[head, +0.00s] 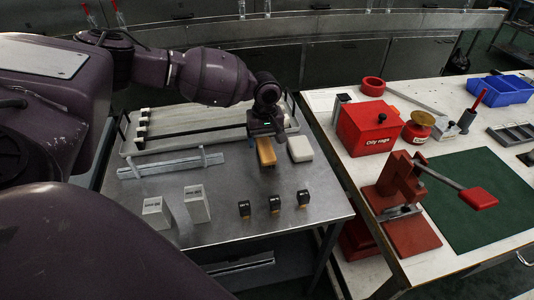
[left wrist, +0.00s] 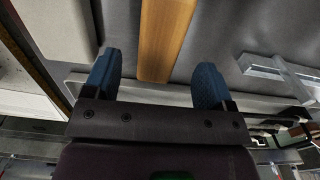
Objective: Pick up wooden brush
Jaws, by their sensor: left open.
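The wooden brush (head: 266,152) lies on the steel table, tan and lengthwise. My left gripper (head: 267,134) is at its far end in the head view. In the left wrist view the brush (left wrist: 163,40) reaches in between the two blue fingertips of the gripper (left wrist: 157,80), with a gap on each side. The jaws are open and hold nothing. I cannot tell how high the fingers are over the brush. My right gripper is not in view.
A white block (head: 300,148) lies close to the right of the brush. A metal rail (head: 170,165), two grey blocks (head: 196,204) and three small dark stamps (head: 274,203) stand on the table. A rack (head: 180,138) is behind. A red press (head: 402,195) stands on the right table.

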